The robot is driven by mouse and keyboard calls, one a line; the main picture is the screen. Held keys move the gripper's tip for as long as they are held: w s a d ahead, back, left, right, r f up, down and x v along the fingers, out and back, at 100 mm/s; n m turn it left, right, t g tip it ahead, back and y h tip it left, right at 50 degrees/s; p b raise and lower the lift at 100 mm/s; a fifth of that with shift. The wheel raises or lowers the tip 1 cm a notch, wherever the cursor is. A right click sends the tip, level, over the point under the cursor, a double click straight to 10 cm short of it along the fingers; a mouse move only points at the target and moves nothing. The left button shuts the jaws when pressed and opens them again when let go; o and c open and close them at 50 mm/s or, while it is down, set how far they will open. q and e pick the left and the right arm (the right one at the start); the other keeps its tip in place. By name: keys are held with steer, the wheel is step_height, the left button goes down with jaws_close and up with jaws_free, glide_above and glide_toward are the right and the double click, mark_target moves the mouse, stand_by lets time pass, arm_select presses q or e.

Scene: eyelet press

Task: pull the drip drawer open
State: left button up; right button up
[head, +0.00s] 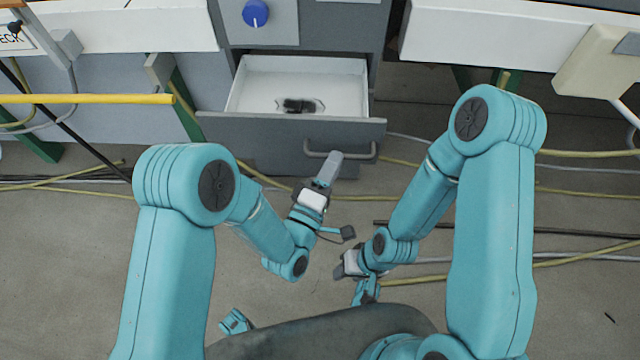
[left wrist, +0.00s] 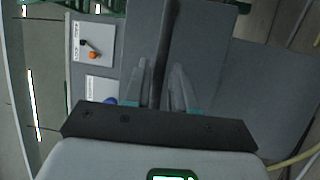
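The drip drawer (head: 240,130) is a grey-fronted drawer with a white inside, and it stands well out from the grey cabinet in the head view. Its grey bar handle (head: 363,154) is on the right part of the front. My left gripper (head: 331,163) is at the handle's left part. In the left wrist view, its two fingers (left wrist: 161,85) lie close on both sides of the dark handle bar (left wrist: 166,40), and it looks shut on it. My right gripper (head: 347,266) hangs low over the floor, away from the drawer; its fingers are too small to read.
A small dark object (head: 300,106) lies in the drawer. A blue knob (head: 255,13) is on the cabinet above. White-topped benches (head: 480,38) stand on both sides. Yellow and grey cables (head: 580,192) run over the floor. A yellow bar (head: 90,99) crosses at left.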

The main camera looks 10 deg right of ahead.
arm_select(q)
steer(key=b+v, duration=0.4)
steer(key=v, duration=0.5)
steer(key=shift+s, duration=0.15)
steer(key=shift+a, duration=0.1)
